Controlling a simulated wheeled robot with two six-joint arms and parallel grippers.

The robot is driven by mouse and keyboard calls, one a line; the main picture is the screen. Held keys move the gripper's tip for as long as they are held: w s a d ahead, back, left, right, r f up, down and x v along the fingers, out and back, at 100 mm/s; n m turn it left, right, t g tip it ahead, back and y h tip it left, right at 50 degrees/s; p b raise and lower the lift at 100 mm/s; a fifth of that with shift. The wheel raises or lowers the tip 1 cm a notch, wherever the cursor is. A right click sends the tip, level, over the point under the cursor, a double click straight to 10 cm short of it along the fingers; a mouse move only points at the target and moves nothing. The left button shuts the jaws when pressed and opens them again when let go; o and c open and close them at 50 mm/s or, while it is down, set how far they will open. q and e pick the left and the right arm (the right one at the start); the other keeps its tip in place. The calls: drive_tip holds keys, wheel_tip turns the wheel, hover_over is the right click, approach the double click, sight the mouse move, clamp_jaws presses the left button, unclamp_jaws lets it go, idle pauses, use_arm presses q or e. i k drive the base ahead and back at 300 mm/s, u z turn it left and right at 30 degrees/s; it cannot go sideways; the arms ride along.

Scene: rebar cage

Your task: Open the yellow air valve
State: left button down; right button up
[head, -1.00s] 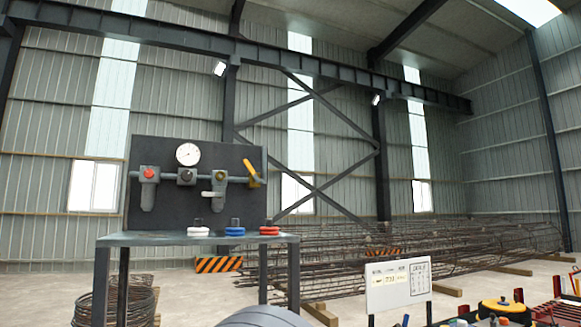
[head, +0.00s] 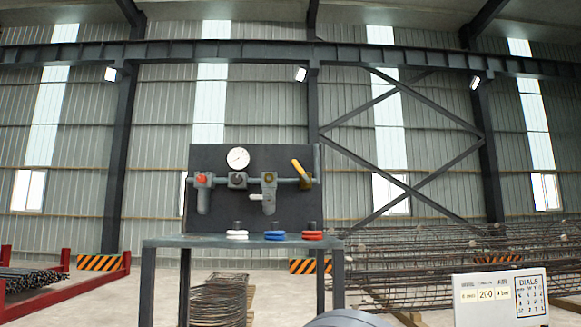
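The yellow air valve (head: 301,172) is a yellow lever at the right end of a grey pipe on a dark upright panel (head: 235,215). Its lever is tilted, with the upper end toward the left. The panel stands at the back of a grey table (head: 190,241). A round white gauge (head: 238,158), a red knob (head: 202,179) and further fittings sit on the same pipe, left of the valve. Neither of my grippers shows in the head view.
White (head: 237,234), blue (head: 275,235) and red (head: 312,235) ring-shaped items lie along the table front. A white sign board (head: 500,298) stands at lower right. Rebar cages (head: 430,255) lie behind at right. A red rack (head: 70,280) with bars is at left.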

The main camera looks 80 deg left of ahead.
sight(295, 162)
drive_tip(key=u, duration=0.6)
drive_tip(key=i, duration=0.6)
drive_tip(key=u, duration=0.75)
